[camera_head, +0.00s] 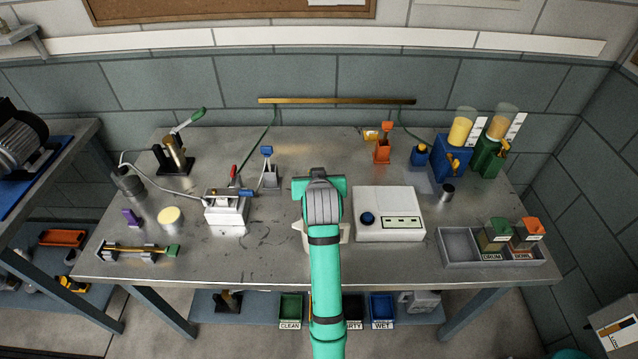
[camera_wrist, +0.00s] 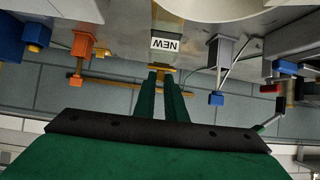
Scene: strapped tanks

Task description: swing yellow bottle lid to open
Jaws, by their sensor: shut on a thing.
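In the wrist view, which is upside down, a bottle with a white label reading NEW (camera_wrist: 166,45) stands straight ahead. A small yellow lid piece (camera_wrist: 162,69) shows on its upper side, between my fingertips. My gripper (camera_wrist: 163,75) has two dark green fingers close together, shut on that yellow piece. The lid looks close to the bottle; its exact angle is too small to tell. In the head view, my teal arm hides the gripper and the bottle.
A white box with a blue knob (camera_head: 389,214) stands right of my arm. The white fixture with a blue handle (camera_head: 228,212) stands left. An orange-topped stand (camera_head: 382,145) and blue and green dispensers (camera_head: 452,158) are at the back right. The front left table is partly clear.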

